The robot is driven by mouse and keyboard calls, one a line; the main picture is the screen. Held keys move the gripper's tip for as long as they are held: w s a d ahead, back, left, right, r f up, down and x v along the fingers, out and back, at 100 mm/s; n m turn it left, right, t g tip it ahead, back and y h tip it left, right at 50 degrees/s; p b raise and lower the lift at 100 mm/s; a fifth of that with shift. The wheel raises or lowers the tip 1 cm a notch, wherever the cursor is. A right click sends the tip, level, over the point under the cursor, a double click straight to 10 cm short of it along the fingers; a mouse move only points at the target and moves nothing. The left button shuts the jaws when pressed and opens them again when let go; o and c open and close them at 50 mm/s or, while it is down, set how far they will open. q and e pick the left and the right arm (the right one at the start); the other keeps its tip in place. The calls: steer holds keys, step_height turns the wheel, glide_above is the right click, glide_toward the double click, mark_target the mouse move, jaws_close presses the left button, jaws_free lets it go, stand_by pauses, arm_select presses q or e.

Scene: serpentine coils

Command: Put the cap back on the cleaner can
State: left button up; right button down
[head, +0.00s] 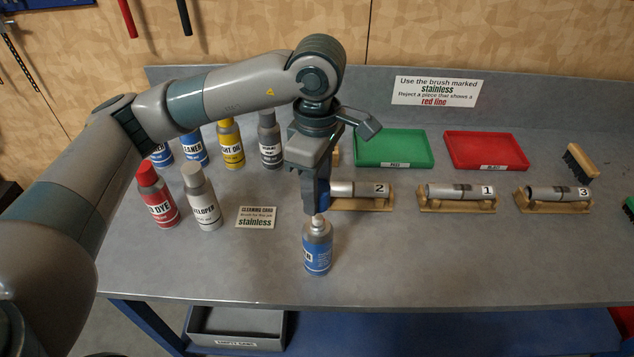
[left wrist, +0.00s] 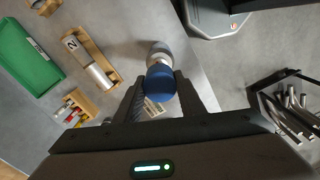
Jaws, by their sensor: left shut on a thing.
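The cleaner can (head: 317,248) stands upright near the front of the bench, with a blue label and a bare pale nozzle top. My left gripper (head: 317,205) is directly above the can, pointing down. In the left wrist view, my left gripper (left wrist: 160,88) is shut on a round blue cap (left wrist: 160,83). The can's grey top (left wrist: 159,53) shows just beyond the cap in that view. In the head view the cap is mostly hidden by the fingers, and I cannot tell whether it touches the can. My right gripper is not in view.
Red dye (head: 157,197) and developer (head: 201,197) cans stand to the left, with several other cans behind. Numbered tubes lie on wooden stands to the right. Green (head: 393,148) and red (head: 485,150) trays lie behind them. The bench around the cleaner can is clear.

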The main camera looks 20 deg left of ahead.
arm_select(q)
steer(key=shift+f, duration=0.65)
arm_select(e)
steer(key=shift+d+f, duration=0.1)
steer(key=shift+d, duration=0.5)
arm_select(q)
steer(key=shift+f+b, duration=0.1)
steer(key=shift+b, duration=0.35)
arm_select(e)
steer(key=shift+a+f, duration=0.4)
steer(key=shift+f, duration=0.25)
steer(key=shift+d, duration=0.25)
arm_select(q)
steer(key=shift+b, duration=0.35)
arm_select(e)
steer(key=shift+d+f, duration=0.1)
arm_select(q)
steer(key=shift+f, duration=0.15)
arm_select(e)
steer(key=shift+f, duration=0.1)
